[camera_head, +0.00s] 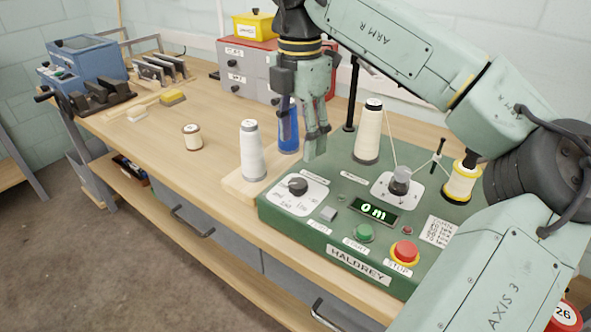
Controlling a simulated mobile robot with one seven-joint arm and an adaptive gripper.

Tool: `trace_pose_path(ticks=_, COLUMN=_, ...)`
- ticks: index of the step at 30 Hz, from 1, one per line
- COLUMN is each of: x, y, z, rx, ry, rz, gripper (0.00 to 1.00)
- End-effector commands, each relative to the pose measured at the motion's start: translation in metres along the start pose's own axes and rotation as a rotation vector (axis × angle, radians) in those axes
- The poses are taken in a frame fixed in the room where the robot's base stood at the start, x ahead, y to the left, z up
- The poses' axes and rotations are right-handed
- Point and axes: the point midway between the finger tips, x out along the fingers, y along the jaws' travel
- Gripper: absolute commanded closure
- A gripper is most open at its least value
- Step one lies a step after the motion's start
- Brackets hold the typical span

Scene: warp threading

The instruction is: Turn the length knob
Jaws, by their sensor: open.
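The green winding machine (335,262) is on the bench and its display reads 0 m. A black knob (297,185) sits on a white dial plate at the machine's left; the small marks around it are too small to read surely, but it looks like the length knob. A grey knob-like part (400,181) stands on a second white plate near the middle. My gripper (314,140) points down above the machine's back left part, behind and above the black knob. It is open with nothing seen between its fingers and appears clear of the knob.
A white thread cone (252,155) on a wooden board, a blue cone (288,132) and a cream cone (369,135) stand near my gripper. A thread runs from the cream cone's post. The green button (364,232) and red stop button (405,252) are at the front.

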Motion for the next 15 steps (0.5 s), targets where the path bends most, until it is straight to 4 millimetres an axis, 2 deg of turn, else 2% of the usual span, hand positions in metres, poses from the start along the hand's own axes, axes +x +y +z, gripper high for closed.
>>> trace_pose_path(ticks=9, x=0.059, y=0.000, z=-0.002, rx=-0.007, ry=0.006, rz=0.001, gripper=0.48)
trace_pose_path(ticks=15, x=0.085, y=0.001, z=-0.002, rx=-0.007, ry=0.005, rz=0.002, gripper=0.48)
